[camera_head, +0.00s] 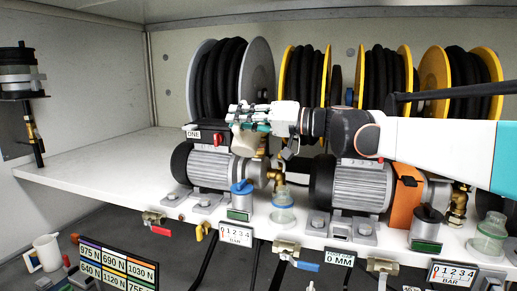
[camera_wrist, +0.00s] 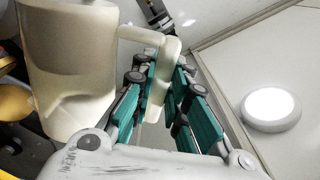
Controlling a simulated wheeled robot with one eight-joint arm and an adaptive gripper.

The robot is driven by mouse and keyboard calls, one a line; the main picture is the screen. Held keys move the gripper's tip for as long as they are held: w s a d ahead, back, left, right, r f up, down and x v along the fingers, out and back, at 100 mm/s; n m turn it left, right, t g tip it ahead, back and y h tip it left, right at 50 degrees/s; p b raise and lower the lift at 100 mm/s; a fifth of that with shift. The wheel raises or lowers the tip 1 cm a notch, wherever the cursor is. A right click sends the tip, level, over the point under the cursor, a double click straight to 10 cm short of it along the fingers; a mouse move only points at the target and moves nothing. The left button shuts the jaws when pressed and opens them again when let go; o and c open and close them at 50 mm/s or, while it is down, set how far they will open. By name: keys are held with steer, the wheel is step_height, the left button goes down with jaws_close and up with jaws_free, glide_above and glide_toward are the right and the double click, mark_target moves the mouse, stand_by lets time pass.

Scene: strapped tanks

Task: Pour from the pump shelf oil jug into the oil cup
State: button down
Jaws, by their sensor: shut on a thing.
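My gripper (camera_head: 248,117) reaches in from the right above the left pump. It is shut on the handle of a cream oil jug (camera_head: 244,141). In the wrist view the handle lies between the teal finger pads (camera_wrist: 160,95) and the jug body (camera_wrist: 72,65) is to their left. In the head view the jug hangs just below the fingers, in front of the hose reels, partly hidden. A clear cup (camera_head: 283,212) stands on the shelf front, right of and below the jug. Another clear cup (camera_head: 489,240) stands at the far right. I cannot tell which is the oil cup.
The left pump (camera_head: 210,166) and right pump (camera_head: 358,187) stand close around. Hose reels (camera_head: 232,80) line the back. A dark canister with a clear band (camera_head: 18,75) is on the left wall. A white mug (camera_head: 47,252) stands below. The shelf's left part is clear.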

mark_target(242, 104)
steer(key=shift+w+d+r+m, duration=0.1)
steer(key=shift+w+r+m, duration=0.05)
steer(key=shift+r+m, duration=0.2)
steer(key=shift+r, duration=0.15)
stand_by(0.6)
steer(key=shift+w+d+r+m+p, duration=0.1)
steer(key=shift+w+r+m+p, duration=0.15)
steer(key=shift+r+m+p, duration=0.25)
stand_by(0.6)
steer(key=shift+w+d+r+m+p, duration=0.1)
steer(key=shift+w+r+m+p, duration=0.3)
steer(key=shift+r, duration=0.2)
steer(key=shift+s, duration=0.1)
stand_by(5.1)
